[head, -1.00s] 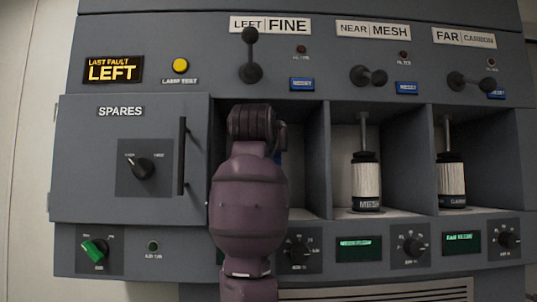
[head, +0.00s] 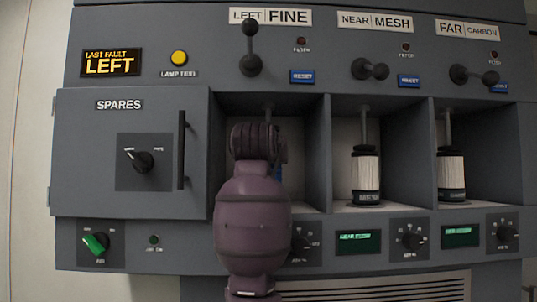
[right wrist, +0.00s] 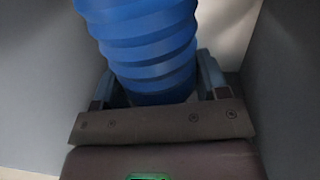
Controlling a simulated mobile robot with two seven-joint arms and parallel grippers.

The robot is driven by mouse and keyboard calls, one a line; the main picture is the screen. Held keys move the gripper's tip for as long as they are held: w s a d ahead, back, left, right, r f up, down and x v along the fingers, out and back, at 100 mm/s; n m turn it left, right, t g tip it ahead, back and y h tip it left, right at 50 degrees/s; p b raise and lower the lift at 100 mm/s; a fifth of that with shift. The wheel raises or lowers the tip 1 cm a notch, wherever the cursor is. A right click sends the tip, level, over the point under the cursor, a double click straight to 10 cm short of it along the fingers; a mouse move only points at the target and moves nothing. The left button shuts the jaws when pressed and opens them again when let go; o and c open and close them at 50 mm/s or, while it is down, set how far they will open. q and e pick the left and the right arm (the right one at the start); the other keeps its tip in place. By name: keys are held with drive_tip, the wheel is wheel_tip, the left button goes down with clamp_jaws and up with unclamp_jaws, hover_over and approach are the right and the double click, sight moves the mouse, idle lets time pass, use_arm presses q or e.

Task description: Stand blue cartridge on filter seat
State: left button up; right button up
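The blue ribbed cartridge (right wrist: 143,45) fills the upper middle of the right wrist view, between the two fingers of my right gripper (right wrist: 158,88). The fingers sit close against both its sides, and the gripper looks shut on it. In the head view my right arm reaches into the left bay, marked FINE, and hides its fingers. Only a sliver of the blue cartridge (head: 281,158) shows beside my wrist. The filter seat in that bay is hidden behind my arm, so I cannot tell whether the cartridge touches it. My left gripper is not in view.
Bay walls stand close on both sides of my right gripper. White cartridges stand in the near bay (head: 366,175) and far bay (head: 451,175). A lever (head: 250,50) stands upright above the left bay. The spares door (head: 85,180) with its handle is shut at left.

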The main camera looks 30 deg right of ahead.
drive_tip(key=o, duration=0.4)
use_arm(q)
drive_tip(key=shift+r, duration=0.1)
use_arm(e)
drive_tip(key=shift+r, duration=0.2)
drive_tip(key=shift+s+a, duration=0.25)
use_arm(q)
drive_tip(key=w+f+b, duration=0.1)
drive_tip(key=b, duration=0.1)
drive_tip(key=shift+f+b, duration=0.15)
drive_tip(key=shift+b, duration=0.2)
use_arm(e)
drive_tip(key=v, duration=1.1)
drive_tip(key=shift+s+a, duration=0.1)
